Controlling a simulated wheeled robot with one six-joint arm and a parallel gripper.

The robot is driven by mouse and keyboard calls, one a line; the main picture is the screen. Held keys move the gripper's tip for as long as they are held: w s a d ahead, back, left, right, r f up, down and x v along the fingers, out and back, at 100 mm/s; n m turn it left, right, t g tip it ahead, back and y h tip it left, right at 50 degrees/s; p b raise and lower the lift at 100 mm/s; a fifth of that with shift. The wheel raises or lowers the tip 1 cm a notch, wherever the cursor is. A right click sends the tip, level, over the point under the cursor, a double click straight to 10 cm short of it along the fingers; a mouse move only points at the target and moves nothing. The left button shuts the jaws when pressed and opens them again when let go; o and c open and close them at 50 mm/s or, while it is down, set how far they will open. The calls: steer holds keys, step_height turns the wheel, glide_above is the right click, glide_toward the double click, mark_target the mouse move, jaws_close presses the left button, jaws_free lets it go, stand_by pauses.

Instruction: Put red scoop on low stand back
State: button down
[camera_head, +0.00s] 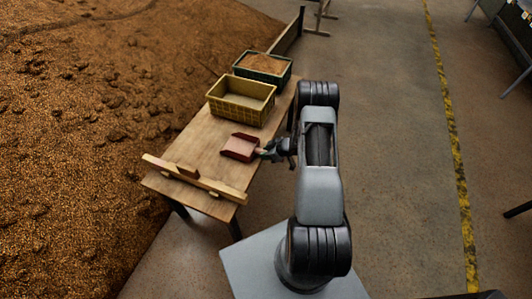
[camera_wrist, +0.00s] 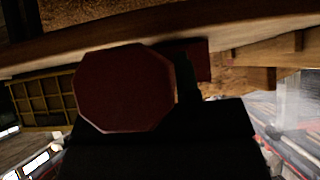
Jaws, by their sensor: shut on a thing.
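My gripper (camera_head: 268,151) is shut on the scoop's handle at the table's right edge. I cannot tell if the scoop touches the tabletop. In the wrist view a dark red octagonal face (camera_wrist: 125,88) fills the middle, seemingly part of the scoop. The dark gripper body covers the lower part of that view. I cannot tell which thing is the low stand.
A yellow crate (camera_head: 236,113) stands behind the scoop. A dark green crate of grain (camera_head: 262,80) stands farther back. A wooden rail (camera_head: 195,180) lies across the table's front end. A large grain heap (camera_head: 80,120) lies left. Open floor lies right.

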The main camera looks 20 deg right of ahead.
steer(key=shift+f, duration=0.25)
steer(key=c, duration=0.8)
jaws_free()
steer(key=shift+o, duration=0.2)
steer(key=p+v, duration=0.3)
steer(key=v, duration=1)
steer(key=shift+s+d+r, duration=0.2)
steer(key=shift+s+r, duration=0.05)
